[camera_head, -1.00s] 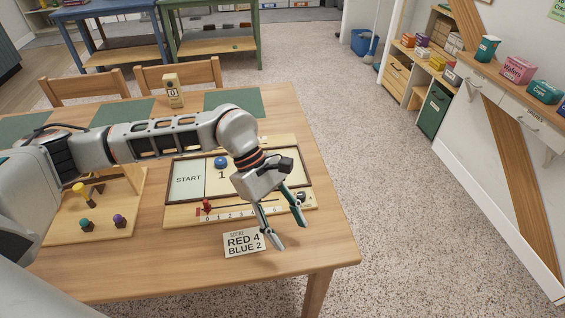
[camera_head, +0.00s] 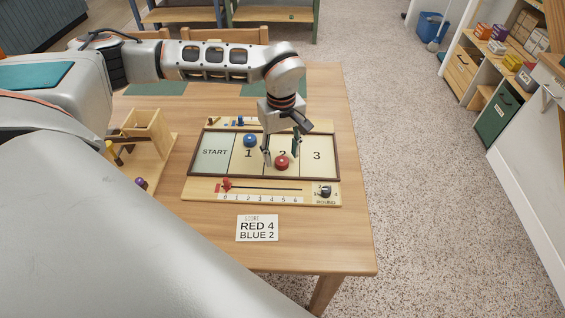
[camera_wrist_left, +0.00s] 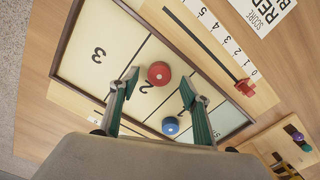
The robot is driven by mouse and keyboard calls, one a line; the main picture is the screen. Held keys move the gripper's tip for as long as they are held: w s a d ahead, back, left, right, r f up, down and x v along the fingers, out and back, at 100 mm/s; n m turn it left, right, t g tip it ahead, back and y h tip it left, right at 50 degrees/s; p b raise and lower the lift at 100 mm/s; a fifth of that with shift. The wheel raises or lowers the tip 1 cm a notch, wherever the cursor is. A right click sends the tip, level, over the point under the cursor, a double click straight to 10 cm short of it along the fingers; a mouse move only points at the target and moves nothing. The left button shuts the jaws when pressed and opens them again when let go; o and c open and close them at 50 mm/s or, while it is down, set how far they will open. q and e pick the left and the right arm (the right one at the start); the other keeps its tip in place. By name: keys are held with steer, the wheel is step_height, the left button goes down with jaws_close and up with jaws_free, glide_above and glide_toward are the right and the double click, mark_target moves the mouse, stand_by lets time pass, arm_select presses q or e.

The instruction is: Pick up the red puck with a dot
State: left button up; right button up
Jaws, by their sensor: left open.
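The red puck (camera_head: 281,162) lies on the board's section 2, left of the 3. In the left wrist view the red puck (camera_wrist_left: 159,73) shows round and red, between and just beyond the fingertips; I cannot make out a dot clearly. My left gripper (camera_head: 281,156) points down over section 2, with its fingers apart on either side of the puck. Its open fingers (camera_wrist_left: 160,79) also show in the left wrist view, with nothing gripped. Whether they touch the puck or board I cannot tell. My right gripper is not in view.
A blue puck (camera_head: 249,140) lies on section 1, left of the gripper. The board's front strip has a red slider (camera_head: 227,184) and a dark round knob (camera_head: 326,191). A score card (camera_head: 257,228) lies in front. A wooden holder (camera_head: 148,131) stands at left.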

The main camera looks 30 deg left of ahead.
arm_select(q)
step_height(320, 180, down, 2)
steer(key=shift+f, duration=0.1)
steer(key=c, duration=0.9)
